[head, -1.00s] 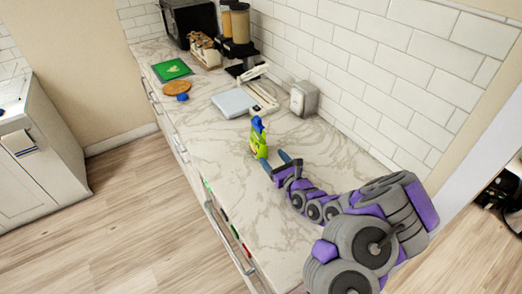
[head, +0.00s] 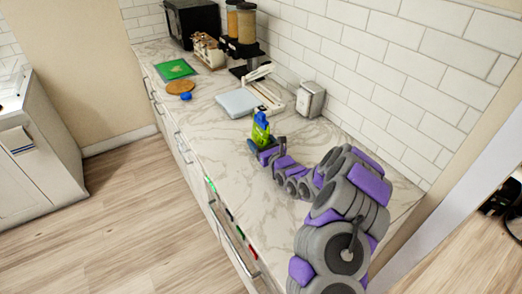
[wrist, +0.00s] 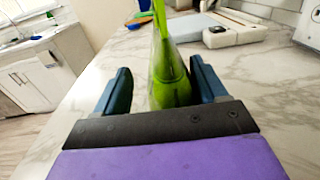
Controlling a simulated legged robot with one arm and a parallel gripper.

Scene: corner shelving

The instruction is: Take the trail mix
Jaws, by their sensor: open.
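Nothing in view is clearly marked as trail mix. Two clear dispensers (head: 246,24) with tan and orange-brown contents stand at the far end of the counter; what they hold is too small to tell. My gripper (head: 262,154) is far from them, low over the near part of the counter. It is open around a green bottle with a blue top (head: 261,132). In the wrist view, the green bottle (wrist: 170,85) stands between the two blue fingers of my gripper (wrist: 160,75), with a gap at the left finger. Contact on the right is unclear.
The marble counter (head: 222,150) runs along a tiled wall. A grey scale-like slab (head: 236,102), a white-framed device (head: 266,92) and a napkin holder (head: 310,99) stand beyond the bottle. A green board (head: 175,69), round brown board (head: 180,87) and black appliance (head: 192,22) are farther back.

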